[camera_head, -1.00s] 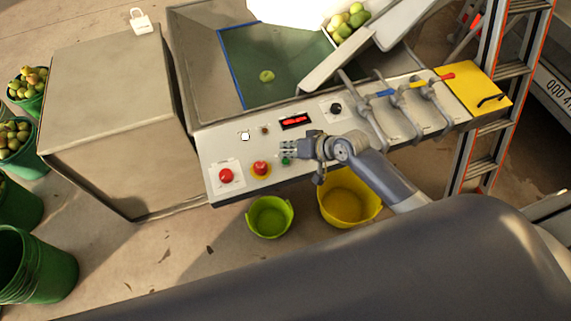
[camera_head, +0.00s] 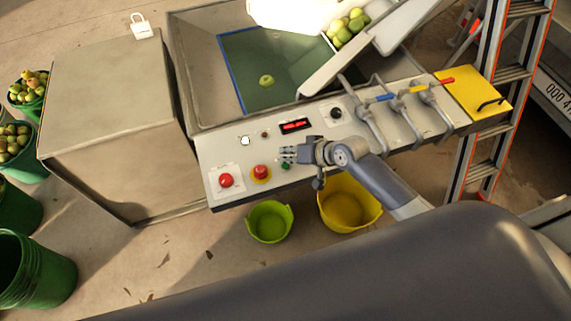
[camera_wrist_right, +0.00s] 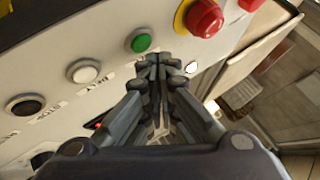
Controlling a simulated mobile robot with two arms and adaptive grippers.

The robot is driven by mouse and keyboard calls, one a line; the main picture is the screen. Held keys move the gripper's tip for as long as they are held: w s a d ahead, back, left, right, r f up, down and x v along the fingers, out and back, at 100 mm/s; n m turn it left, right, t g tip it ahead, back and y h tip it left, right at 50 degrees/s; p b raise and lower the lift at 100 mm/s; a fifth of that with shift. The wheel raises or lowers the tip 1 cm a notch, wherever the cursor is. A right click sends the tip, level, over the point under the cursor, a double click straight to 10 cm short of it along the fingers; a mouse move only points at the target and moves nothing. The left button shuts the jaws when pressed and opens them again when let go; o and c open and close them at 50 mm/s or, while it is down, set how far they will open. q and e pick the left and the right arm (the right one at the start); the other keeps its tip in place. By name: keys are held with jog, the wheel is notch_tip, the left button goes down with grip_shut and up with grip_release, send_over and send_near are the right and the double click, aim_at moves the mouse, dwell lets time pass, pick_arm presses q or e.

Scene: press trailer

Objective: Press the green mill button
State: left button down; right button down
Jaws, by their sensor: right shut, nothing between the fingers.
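The green button (camera_head: 285,166) is a small round knob on the light control panel (camera_head: 218,150), partly beside my right gripper (camera_head: 284,154). In the right wrist view the green button (camera_wrist_right: 141,42) sits in a pale ring, just beyond and slightly left of the fingertips of my right gripper (camera_wrist_right: 158,64). The fingers are together and hold nothing. I see no clear contact with the button. My left gripper is not in view.
A red button (camera_head: 226,180) and a red button on yellow (camera_head: 261,172) lie left of the green one. A white button (camera_wrist_right: 83,71) and a black button (camera_wrist_right: 23,105) line the panel. Levers (camera_head: 405,105) stand to the right. Green (camera_head: 269,222) and yellow (camera_head: 349,203) buckets stand below.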

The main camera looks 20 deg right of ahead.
jog(key=shift+f, duration=0.1)
dwell(0.4)
jog(key=shift+f, duration=0.3)
jog(key=shift+f+b, duration=0.3)
jog(key=shift+f, duration=0.15)
dwell(0.8)
jog(key=shift+r+p, duration=0.85)
jog(key=shift+p, duration=0.1)
notch_tip(320, 180, up, 5)
jog(key=p, duration=0.5)
jog(key=shift+s+a, duration=0.1)
dwell(0.5)
